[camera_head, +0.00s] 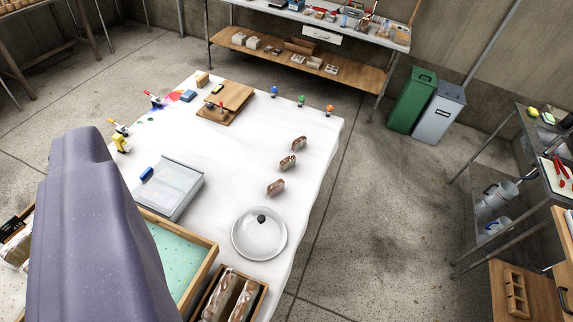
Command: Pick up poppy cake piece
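My gripper's fingers are not in view. A large purple-grey part of my own body fills the lower left and hides part of the table's left side. Three small brown pieces with pale patches stand apart in a row on the white-covered table (225,150): the far one (299,143), the middle one (288,162) and the near one (275,187). Larger brown-and-white loaf-like pieces (240,300) lie in a wooden box at the bottom edge. I cannot tell which of these, if any, is the poppy cake piece.
A glass dome lid (259,233) lies near the three pieces. A clear lidded container (170,188), a wooden tray with dotted lining (180,250) and a wooden board (232,98) share the table. Green (412,98) and grey bins (437,112) stand right. Open floor lies right of the table.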

